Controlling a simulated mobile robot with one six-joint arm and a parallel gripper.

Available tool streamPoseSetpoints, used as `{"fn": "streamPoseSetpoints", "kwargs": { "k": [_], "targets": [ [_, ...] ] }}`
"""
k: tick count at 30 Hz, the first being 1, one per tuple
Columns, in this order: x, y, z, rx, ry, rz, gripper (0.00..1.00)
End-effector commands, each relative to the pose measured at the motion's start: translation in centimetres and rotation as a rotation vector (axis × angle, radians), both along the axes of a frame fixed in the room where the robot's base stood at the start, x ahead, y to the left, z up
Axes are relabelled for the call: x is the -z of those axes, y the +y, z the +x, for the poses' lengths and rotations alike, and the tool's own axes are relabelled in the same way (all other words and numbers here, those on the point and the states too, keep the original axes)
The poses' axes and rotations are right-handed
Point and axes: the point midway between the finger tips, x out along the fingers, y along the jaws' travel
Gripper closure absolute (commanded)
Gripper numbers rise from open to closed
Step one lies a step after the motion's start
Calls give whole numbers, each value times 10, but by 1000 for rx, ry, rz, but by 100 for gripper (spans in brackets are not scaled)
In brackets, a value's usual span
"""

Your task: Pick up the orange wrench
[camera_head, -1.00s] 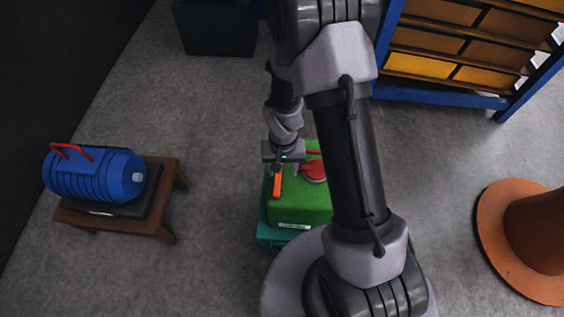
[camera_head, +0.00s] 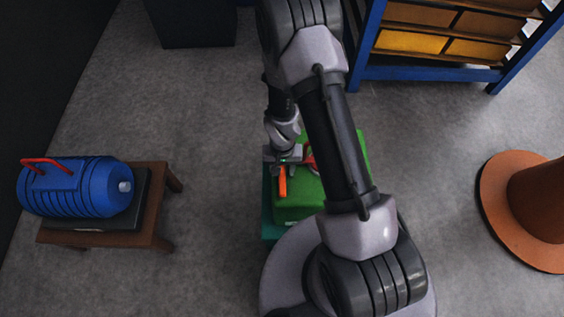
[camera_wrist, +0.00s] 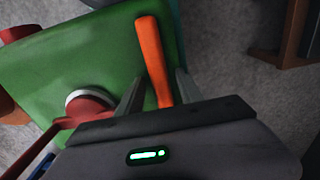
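The orange wrench (camera_head: 282,181) lies on the left part of a green surface (camera_head: 300,206). In the wrist view its orange handle (camera_wrist: 152,58) points away from my gripper, and its other end is hidden behind the gripper body. My gripper (camera_wrist: 158,90) is low over the wrench, with one finger on each side of the handle. Gaps show between the fingers and the handle, so it looks open. In the head view my gripper (camera_head: 283,164) is at the far end of the wrench, partly hiding it.
A red part (camera_wrist: 85,110) sits on the green surface beside the wrench. A blue motor-like casting (camera_head: 80,187) rests on a brown stool (camera_head: 148,220) at left. An orange-brown round object (camera_head: 510,215) stands at right, and a blue-framed rack (camera_head: 430,75) behind. Grey floor lies between.

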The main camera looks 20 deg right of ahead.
Motion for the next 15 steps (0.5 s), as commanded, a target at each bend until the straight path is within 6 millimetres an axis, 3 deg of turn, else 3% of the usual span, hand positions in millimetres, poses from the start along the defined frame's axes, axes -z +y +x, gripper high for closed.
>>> {"fn": "streamPoseSetpoints", "kwargs": {
  "k": [1, 6, 15],
  "targets": [
    [0, 0, 0, 0, 0, 0, 69],
    [0, 0, 0, -1, 0, 0, 100],
    [0, 0, 0, -1, 0, 0, 100]
  ]
}}
